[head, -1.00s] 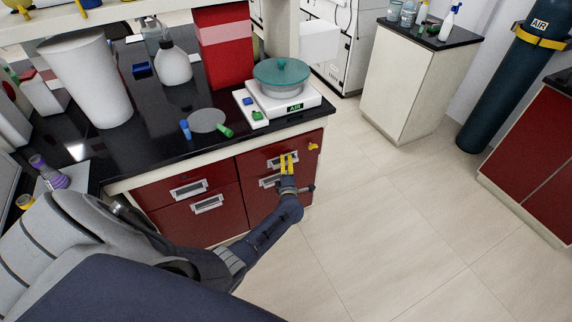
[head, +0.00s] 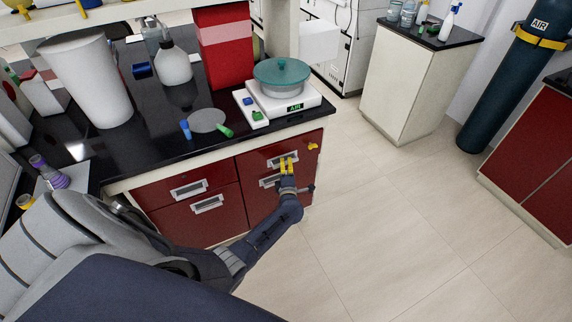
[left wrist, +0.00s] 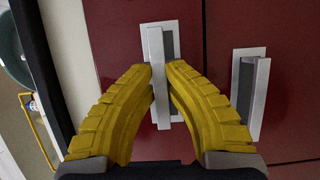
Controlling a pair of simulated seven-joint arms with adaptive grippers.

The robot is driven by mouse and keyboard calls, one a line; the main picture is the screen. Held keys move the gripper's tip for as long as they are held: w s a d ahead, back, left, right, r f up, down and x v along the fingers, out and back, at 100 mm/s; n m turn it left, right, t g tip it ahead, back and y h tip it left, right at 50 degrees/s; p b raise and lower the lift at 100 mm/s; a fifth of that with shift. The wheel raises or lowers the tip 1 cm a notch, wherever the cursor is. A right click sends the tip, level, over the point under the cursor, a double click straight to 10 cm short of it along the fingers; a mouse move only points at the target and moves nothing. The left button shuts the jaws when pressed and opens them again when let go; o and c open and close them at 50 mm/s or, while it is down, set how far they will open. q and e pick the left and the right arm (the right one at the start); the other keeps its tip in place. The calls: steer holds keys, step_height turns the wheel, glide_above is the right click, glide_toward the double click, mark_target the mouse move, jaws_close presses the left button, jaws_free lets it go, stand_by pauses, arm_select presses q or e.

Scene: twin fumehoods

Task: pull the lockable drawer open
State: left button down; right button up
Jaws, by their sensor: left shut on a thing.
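The lockable drawer (head: 256,166) is the dark red upper right drawer under the black bench top. A yellow key or lock piece (head: 313,147) sits at its right end. Its front looks flush with the cabinet. My left gripper (head: 287,163) has yellow fingers at the drawer's metal handle. In the left wrist view the left gripper (left wrist: 160,72) is shut on the handle (left wrist: 156,45), one fingertip on each side of the bar. The handle's middle is partly covered by the fingers. My right gripper is not in view.
Below is another drawer, whose handle (left wrist: 254,95) shows beside the fingers. Two more drawers (head: 188,189) are on the left. On the bench top stand a balance (head: 303,100) with a teal-lidded dish (head: 282,72) and a red box (head: 225,45). The floor (head: 390,210) to the right is clear.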

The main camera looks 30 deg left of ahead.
arm_select(q)
steer(key=shift+d, duration=0.15)
steer(key=s+d, duration=0.7)
steer(key=d, duration=0.5)
steer(key=shift+s+d, duration=0.15)
steer(key=shift+s, duration=0.15)
steer(key=c, duration=1.4)
jaws_free()
steer(key=v, duration=0.7)
steer(key=shift+s, duration=0.2)
steer(key=shift+d, duration=0.15)
